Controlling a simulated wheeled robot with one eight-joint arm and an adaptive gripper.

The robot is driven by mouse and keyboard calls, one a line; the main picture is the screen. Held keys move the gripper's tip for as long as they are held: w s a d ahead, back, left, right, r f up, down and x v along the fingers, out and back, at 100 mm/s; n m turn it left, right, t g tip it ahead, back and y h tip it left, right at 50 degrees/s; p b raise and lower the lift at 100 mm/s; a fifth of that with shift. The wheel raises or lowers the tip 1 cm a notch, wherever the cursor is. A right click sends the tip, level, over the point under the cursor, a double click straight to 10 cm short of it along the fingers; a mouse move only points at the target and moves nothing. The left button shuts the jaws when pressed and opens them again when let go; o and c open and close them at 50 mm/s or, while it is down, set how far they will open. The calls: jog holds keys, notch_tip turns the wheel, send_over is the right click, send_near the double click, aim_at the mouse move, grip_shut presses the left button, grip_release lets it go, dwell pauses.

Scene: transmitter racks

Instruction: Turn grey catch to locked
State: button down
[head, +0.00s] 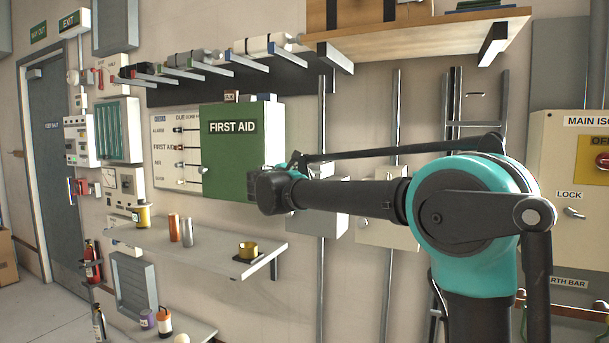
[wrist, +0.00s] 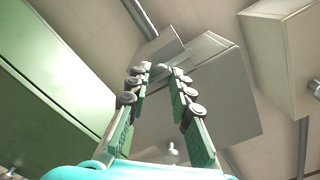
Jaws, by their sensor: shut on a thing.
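My gripper (wrist: 156,72) reaches up in the wrist view, its green-sided fingers coming together at the tips beside a grey wall box (wrist: 226,85). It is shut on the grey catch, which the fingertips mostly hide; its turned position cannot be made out. In the head view the grey box (head: 322,212) shows partly behind my arm, right of the green first aid cabinet (head: 240,160). My wrist covers the fingertips there.
A cream box (head: 387,222) with a round knob hangs to the right of the grey box. A main isolator cabinet (head: 560,240) with a lever marked LOCK (head: 573,212) stands at far right. A shelf (head: 215,240) with cans runs below; a wooden shelf (head: 420,32) is above.

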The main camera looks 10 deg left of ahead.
jog(key=shift+f+m, duration=0.1)
jog(key=shift+m, duration=9)
jog(key=c, duration=1.3)
grip_release()
jog(key=shift+c, duration=0.2)
